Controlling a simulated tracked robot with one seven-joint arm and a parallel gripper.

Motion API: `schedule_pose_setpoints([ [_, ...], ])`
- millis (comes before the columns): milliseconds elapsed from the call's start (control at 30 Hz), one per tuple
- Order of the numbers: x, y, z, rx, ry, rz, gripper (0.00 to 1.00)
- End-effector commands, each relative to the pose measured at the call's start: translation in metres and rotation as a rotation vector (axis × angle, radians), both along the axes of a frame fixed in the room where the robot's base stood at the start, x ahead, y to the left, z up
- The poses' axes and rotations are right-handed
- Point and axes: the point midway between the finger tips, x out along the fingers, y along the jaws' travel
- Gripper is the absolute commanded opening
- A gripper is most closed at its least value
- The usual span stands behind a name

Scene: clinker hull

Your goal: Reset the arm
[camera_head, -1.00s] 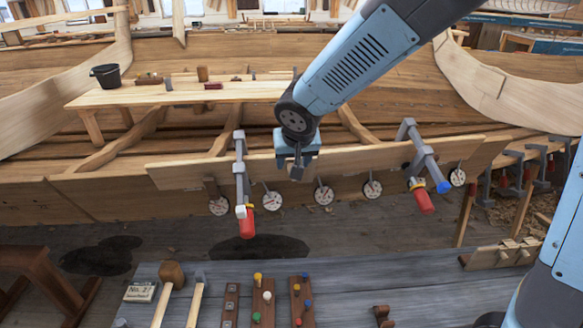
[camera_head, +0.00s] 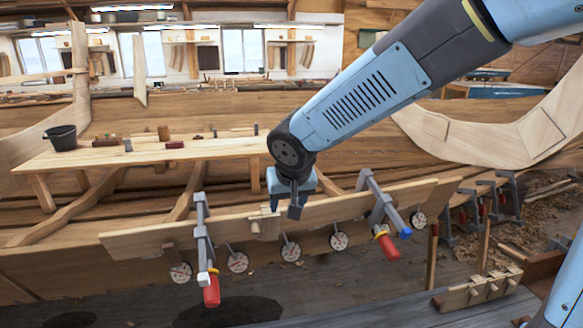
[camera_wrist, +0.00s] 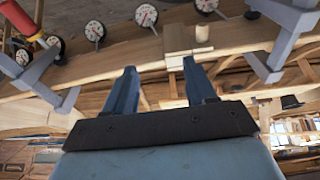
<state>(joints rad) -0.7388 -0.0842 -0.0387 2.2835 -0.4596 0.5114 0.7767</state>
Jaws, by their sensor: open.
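My gripper (camera_head: 294,205) is at the end of my blue and grey arm, in front of the upper part of a long clamped plank (camera_head: 345,211) on the hull. In the wrist view my gripper (camera_wrist: 160,80) has its two dark blue fingers apart, with nothing between them. A small pale wooden block (camera_head: 264,225) sits at the plank just left of the gripper. The block also shows in the wrist view (camera_wrist: 188,42), beyond the fingertips. I cannot tell how far the fingers stand from the plank.
Two bar clamps, left (camera_head: 204,245) and right (camera_head: 382,212), grip the plank and stick out towards me. Several round dials (camera_head: 291,251) hang along its lower edge. A staging board (camera_head: 200,151) with a black bucket (camera_head: 61,137) lies behind. A grey bench (camera_head: 400,312) is at the front.

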Motion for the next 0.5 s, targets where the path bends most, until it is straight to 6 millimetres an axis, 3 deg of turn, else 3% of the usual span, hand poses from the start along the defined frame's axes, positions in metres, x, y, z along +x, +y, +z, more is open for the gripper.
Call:
schedule_pose_setpoints([
  [33,0.001,-0.025,0.011,0.002,-0.004,-0.032,0.56],
  [200,-0.011,-0.095,0.037,-0.010,0.003,-0.102,0.56],
  [500,-0.060,-0.196,0.067,-0.014,0.021,-0.200,0.56],
])
